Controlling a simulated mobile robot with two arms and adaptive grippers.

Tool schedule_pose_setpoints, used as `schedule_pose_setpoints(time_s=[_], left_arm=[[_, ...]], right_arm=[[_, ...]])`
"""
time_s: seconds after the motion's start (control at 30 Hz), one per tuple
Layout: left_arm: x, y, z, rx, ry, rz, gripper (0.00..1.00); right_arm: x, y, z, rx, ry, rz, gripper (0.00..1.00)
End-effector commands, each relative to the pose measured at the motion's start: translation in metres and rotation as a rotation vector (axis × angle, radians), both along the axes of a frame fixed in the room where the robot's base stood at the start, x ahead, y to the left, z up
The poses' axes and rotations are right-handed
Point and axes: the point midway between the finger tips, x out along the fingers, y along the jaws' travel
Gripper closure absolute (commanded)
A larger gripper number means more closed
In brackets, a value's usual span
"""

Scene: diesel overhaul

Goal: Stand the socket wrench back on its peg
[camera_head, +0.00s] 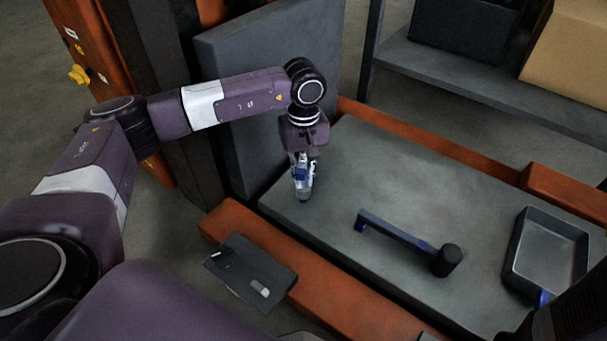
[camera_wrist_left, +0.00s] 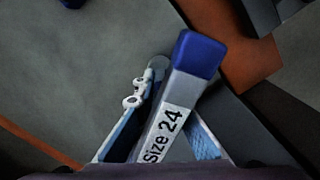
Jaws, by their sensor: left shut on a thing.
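My left gripper (camera_head: 303,185) points down over the left end of the grey bench top. It is shut on the socket wrench, a grey bar with a blue end cap and a white "Size 24" label; this wrench (camera_wrist_left: 198,58) shows between the two fingers in the left wrist view. In the head view the fingers mostly hide it. Its far end is hidden. I cannot make out the peg for certain. My right gripper is not clearly seen.
A dark bar tool with a blue end (camera_head: 400,234) and a black cylinder lies mid-bench. A grey tray (camera_head: 516,262) stands at the right. A dark plate with small items (camera_head: 236,282) sits by the front orange rail (camera_head: 330,308). A grey upright panel (camera_head: 235,90) stands behind my gripper.

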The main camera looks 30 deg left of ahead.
Motion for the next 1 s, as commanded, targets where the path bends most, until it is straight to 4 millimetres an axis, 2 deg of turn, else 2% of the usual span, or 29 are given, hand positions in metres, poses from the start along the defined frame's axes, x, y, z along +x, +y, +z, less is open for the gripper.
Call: schedule_pose_setpoints(time_s=[0.27, 0.87, 0.9, 1.0], left_arm=[[0.000, 0.000, -0.001, 0.000, -0.001, 0.000, 1.00], [0.000, 0.000, -0.023, -0.001, -0.001, 0.000, 1.00], [0.001, 0.000, -0.023, -0.001, -0.002, 0.000, 0.90], [0.000, 0.000, -0.023, 0.000, -0.001, 0.000, 0.79]], right_arm=[[0.000, 0.000, -0.001, 0.000, 0.000, 0.000, 0.60], [0.001, 0.000, -0.013, 0.000, 0.001, -0.001, 0.60], [0.001, 0.000, -0.012, 0.000, 0.001, -0.001, 0.60], [0.001, 0.000, -0.012, 0.000, 0.002, -0.001, 0.60]])
